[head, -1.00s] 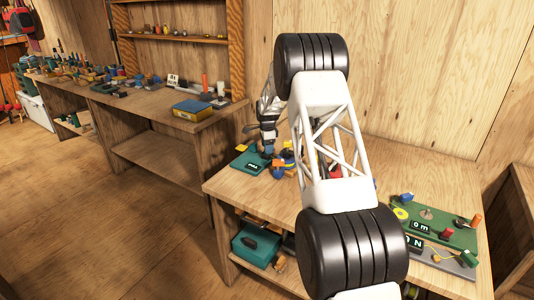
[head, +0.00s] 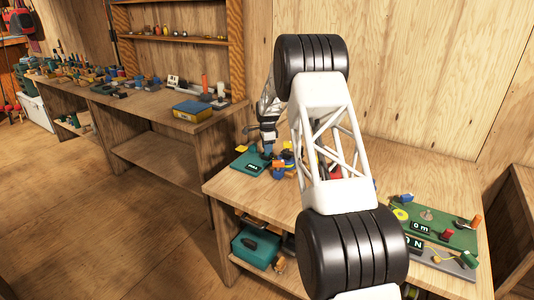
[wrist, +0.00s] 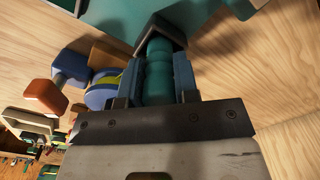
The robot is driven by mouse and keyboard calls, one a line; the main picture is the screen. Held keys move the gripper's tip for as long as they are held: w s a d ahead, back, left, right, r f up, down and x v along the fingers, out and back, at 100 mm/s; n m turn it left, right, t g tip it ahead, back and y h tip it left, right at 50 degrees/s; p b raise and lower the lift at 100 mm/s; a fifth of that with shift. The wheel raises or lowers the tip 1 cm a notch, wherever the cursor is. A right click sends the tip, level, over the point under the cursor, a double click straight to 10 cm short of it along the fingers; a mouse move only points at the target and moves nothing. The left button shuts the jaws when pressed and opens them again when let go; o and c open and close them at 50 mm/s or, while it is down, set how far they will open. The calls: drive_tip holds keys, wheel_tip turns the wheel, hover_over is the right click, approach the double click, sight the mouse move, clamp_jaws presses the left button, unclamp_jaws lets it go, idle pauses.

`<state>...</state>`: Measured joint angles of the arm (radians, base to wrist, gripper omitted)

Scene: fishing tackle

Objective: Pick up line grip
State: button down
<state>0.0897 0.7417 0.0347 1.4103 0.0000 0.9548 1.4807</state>
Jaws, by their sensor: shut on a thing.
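My gripper (wrist: 156,62) is shut on a teal, ribbed cylinder, likely the line grip (wrist: 157,78). The cylinder stands between the two blue-grey fingers, and its far end meets a dark angular piece. In the head view my gripper (head: 267,151) is low over the back left of the near bench, beside a dark green board (head: 250,165) with a label. The held thing is too small to make out there. I cannot tell whether it touches the board.
Blue, orange and yellow items (wrist: 100,80) crowd the left of my fingers in the wrist view. The near bench (head: 230,188) has bare wood toward its front left. A green board (head: 460,238) with several items lies at the right. My arm hides the bench's middle.

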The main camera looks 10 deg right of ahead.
drive_tip(key=shift+r, duration=0.1)
drive_tip(key=shift+r, duration=4.9)
drive_tip(key=shift+a, duration=0.1)
